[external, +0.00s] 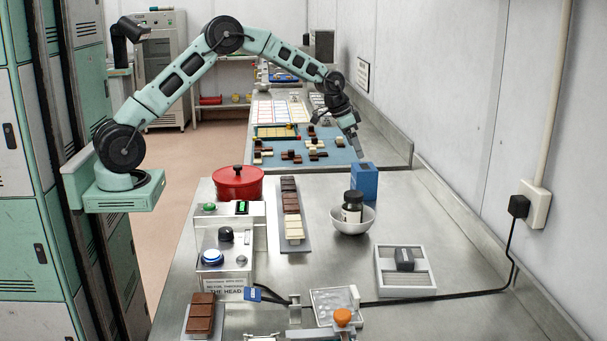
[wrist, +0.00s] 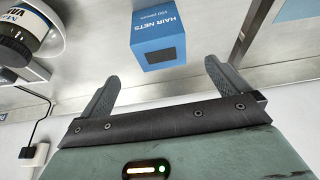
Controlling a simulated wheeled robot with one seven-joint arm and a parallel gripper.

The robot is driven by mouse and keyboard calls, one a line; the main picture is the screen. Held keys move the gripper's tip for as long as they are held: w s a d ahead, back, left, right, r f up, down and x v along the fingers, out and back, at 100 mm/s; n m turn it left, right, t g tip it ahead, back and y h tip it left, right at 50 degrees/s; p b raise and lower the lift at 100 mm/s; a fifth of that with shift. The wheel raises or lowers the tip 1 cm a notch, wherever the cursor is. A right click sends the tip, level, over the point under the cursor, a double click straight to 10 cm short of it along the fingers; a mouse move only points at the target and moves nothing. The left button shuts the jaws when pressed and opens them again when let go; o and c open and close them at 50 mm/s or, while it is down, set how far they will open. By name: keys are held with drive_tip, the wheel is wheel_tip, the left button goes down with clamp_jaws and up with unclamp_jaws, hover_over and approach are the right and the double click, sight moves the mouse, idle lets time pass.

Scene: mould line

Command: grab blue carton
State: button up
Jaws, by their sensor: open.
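The blue carton (external: 364,184) stands upright on the steel bench, close to the wall-side upstand and just behind a white bowl. In the wrist view the carton (wrist: 161,36), lettered "HAIR NETS", lies ahead of the gap between my fingers. My gripper (external: 355,152) is above and slightly left of the carton in the external view. In the wrist view my gripper (wrist: 158,82) has its fingers spread with nothing between them. I see no contact with the carton.
A dark jar (external: 352,207) stands in the white bowl (external: 353,224) beside the carton; the jar also shows in the wrist view (wrist: 22,38). A blue mat (external: 345,154) with chocolate pieces lies behind. A red pot (external: 238,184) and chocolate strip (external: 291,213) are to the left.

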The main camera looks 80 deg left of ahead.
sight(363, 167)
drive_tip(key=p+x, duration=0.3)
drive_tip(key=x, duration=0.7)
drive_tip(key=shift+a+p, duration=0.1)
drive_tip(key=shift+p, duration=0.2)
drive_tip(key=c, duration=1.1)
